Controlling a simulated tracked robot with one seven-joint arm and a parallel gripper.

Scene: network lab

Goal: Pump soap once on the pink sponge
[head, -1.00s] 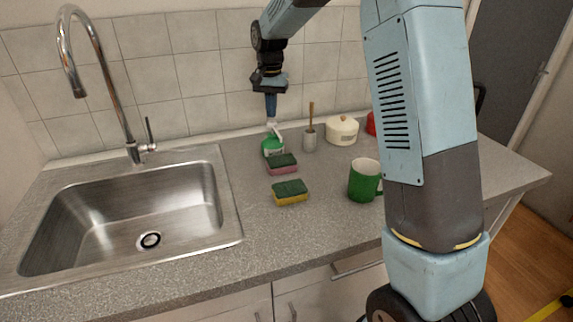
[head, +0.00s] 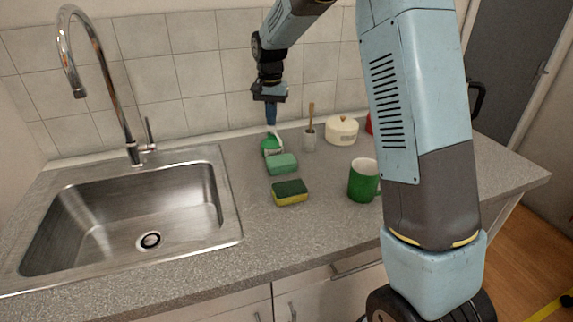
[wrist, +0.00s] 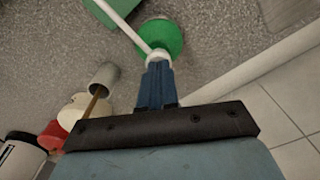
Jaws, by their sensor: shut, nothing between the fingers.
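A round green soap dispenser (head: 269,146) with a white pump and long spout stands behind the sponges. It also shows in the wrist view (wrist: 168,38), with its spout pointing toward a green sponge edge (wrist: 100,11). The sponge in front of the dispenser (head: 283,165) is light green all over; no pink shows on it. A sponge with a dark green top and yellow base (head: 290,192) lies nearer. My gripper (head: 271,123) points down, shut and empty, with its blue fingertips at the white pump head (wrist: 157,62). The fingers partly hide the pump top.
A green mug (head: 363,181) stands right of the sponges. A grey pot with a brush (head: 309,140), a cream lidded pot (head: 341,131) and a red object (head: 369,124) stand at the back. The steel sink (head: 130,215) and tall faucet (head: 102,80) are left. The front counter is clear.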

